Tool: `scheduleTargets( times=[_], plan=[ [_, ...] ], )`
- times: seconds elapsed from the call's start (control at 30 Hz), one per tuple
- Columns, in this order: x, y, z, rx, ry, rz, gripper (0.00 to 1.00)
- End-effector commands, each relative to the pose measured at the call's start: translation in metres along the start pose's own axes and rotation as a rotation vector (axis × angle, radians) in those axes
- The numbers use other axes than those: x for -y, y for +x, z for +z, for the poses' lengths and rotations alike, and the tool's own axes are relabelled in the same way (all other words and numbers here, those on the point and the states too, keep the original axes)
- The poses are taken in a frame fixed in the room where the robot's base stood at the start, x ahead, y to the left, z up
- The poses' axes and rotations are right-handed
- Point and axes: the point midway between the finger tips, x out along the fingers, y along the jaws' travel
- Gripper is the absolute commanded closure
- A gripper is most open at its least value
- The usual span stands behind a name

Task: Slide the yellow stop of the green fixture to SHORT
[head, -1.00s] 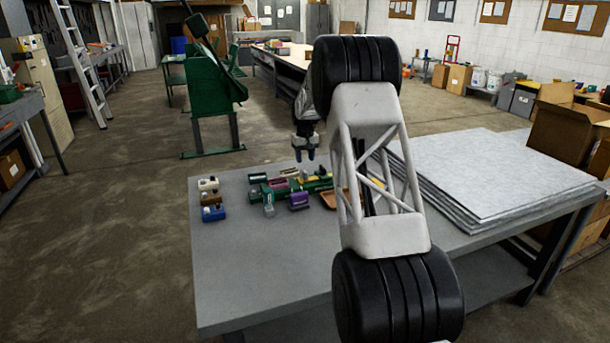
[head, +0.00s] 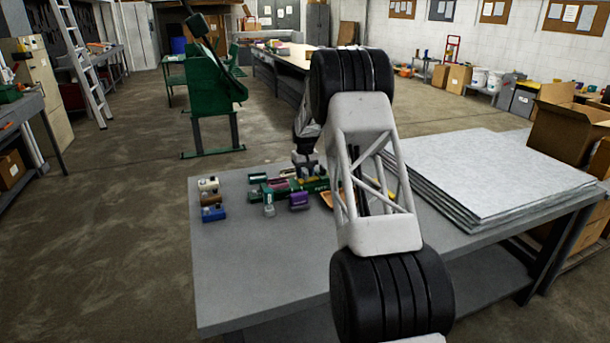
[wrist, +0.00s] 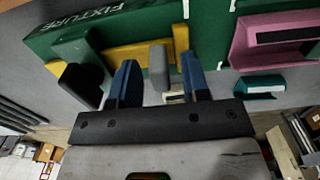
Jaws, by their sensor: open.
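The green fixture (wrist: 110,28), lettered FIXTURE, lies under my gripper in the wrist view; part of it (head: 320,184) shows in the head view. A yellow piece (wrist: 132,56) on it reaches toward a yellow upright part (wrist: 181,38); which yellow part is the stop I cannot tell for sure. My gripper (wrist: 160,76) is open, its blue-padded fingers on either side of a grey block (wrist: 158,66) beside the yellow piece. I cannot tell whether they touch it. In the head view my gripper (head: 305,170) is low over the fixture, partly hidden by my arm.
A dark block (wrist: 80,86) sits left of the fingers. A pink channel piece (wrist: 275,40) and a teal piece (wrist: 258,87) lie to the right. In the head view, a purple block (head: 299,201), an orange tray (head: 327,200) and stacked sheets (head: 490,175) are nearby. The table's front left is clear.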

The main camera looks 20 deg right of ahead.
Motion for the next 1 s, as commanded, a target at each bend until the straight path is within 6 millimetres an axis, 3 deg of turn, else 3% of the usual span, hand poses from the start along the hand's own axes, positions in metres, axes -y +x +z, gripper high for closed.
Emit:
scheduleTargets(
  times=[0.4, 0.7, 1.0],
  plan=[
    [0.0, 0.0059, 0.0002, 0.0, 0.0, 0.0, 0.57],
    [0.0001, 0.006, 0.0003, 0.001, 0.0, 0.0, 1.0],
    [0.0061, 0.006, 0.0001, 0.001, -0.001, 0.0, 1.0]
  ],
)
